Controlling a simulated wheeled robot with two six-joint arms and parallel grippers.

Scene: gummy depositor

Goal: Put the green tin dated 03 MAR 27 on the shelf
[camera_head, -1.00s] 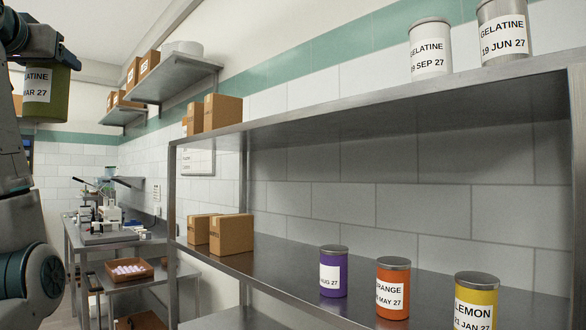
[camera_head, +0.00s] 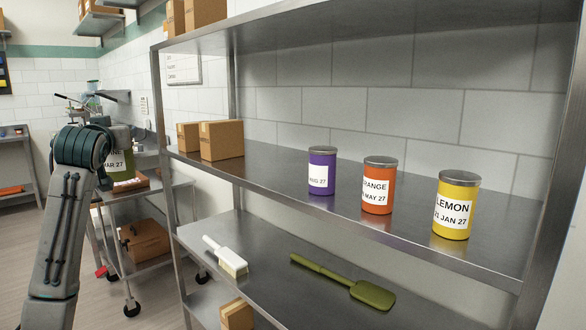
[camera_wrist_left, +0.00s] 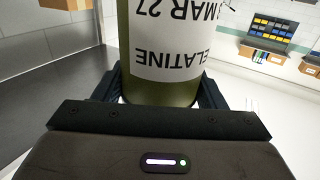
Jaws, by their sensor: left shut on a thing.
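My left gripper (camera_wrist_left: 158,92) is shut on a green tin (camera_head: 122,172), which also shows in the wrist view (camera_wrist_left: 160,30). Its white label reads GELATINE and MAR 27, upside down in the wrist view, with the day partly cut off. In the head view the arm partly hides the tin, held in the air left of the shelf (camera_head: 270,207). On the shelf's middle board stand a purple tin (camera_head: 321,170), an orange tin (camera_head: 378,184) and a yellow LEMON tin (camera_head: 456,205), all upright. My right gripper is not in view.
Cardboard boxes (camera_head: 221,140) stand at the board's left end, with bare room between them and the purple tin. The lower board holds a white brush (camera_head: 226,255) and a green spatula (camera_head: 345,282). A shelf post (camera_head: 168,240) stands at the left front.

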